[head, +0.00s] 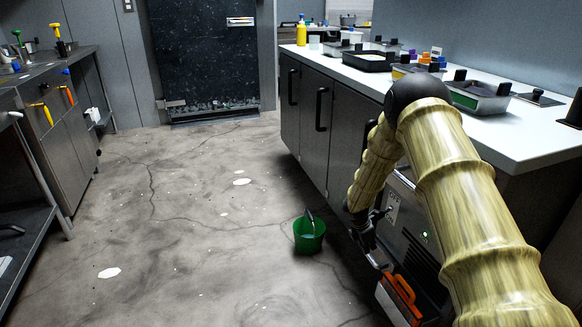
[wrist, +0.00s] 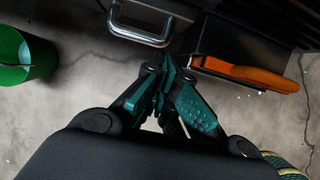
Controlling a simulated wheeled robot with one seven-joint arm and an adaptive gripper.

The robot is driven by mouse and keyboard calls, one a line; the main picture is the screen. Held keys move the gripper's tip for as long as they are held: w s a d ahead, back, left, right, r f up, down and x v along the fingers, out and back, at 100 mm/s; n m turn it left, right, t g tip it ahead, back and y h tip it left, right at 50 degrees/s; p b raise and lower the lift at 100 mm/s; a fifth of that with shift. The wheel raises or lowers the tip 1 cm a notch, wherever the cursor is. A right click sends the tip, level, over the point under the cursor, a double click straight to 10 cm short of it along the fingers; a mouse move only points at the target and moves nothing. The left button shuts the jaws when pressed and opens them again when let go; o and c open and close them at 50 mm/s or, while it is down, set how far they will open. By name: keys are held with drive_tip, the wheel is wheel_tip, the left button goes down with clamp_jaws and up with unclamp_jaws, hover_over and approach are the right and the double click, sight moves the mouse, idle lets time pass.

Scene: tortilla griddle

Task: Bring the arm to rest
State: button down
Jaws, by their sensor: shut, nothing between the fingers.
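My gripper (wrist: 165,75) is shut and empty in the wrist view, its fingertips together close to a metal bar handle (wrist: 140,30). I cannot tell whether they touch it. In the head view my gripper (head: 376,255) hangs low at the front of the right-hand counter, with my arm bent down from above. A black box with an orange handle (head: 404,288) is just below and right of it. The orange handle (wrist: 250,74) also shows at the right of the wrist view.
A green bucket (head: 309,236) stands on the floor left of my gripper, and at the left edge of the wrist view (wrist: 22,55). The white countertop (head: 530,135) holds several pans and containers. A steel bench (head: 45,100) stands at the left. The middle floor is open.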

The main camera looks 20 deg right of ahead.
drive_tip(key=s+a+f+m+y, duration=0.3)
drive_tip(key=s+a+f+m, duration=0.1)
drive_tip(key=s+a+f, duration=0.75)
drive_tip(key=s+a+m+y, duration=0.1)
drive_tip(key=s+a+m, duration=0.35)
drive_tip(key=s, duration=0.45)
drive_tip(key=s+a+f+m+y, duration=0.1)
drive_tip(key=s+a+m, duration=0.3)
drive_tip(key=s, duration=0.5)
drive_tip(key=s+a+m+y, duration=0.1)
drive_tip(key=s+a+m, duration=0.2)
drive_tip(key=s+a, duration=0.45)
drive_tip(key=s+d+r+m+h, duration=0.2)
drive_tip(key=s+r+m, duration=0.2)
drive_tip(key=s, duration=0.7)
wheel_tip(320, 180, up, 28)
drive_tip(key=p, duration=2.9)
drive_tip(key=shift+a, duration=0.25)
drive_tip(key=shift+f, duration=0.1)
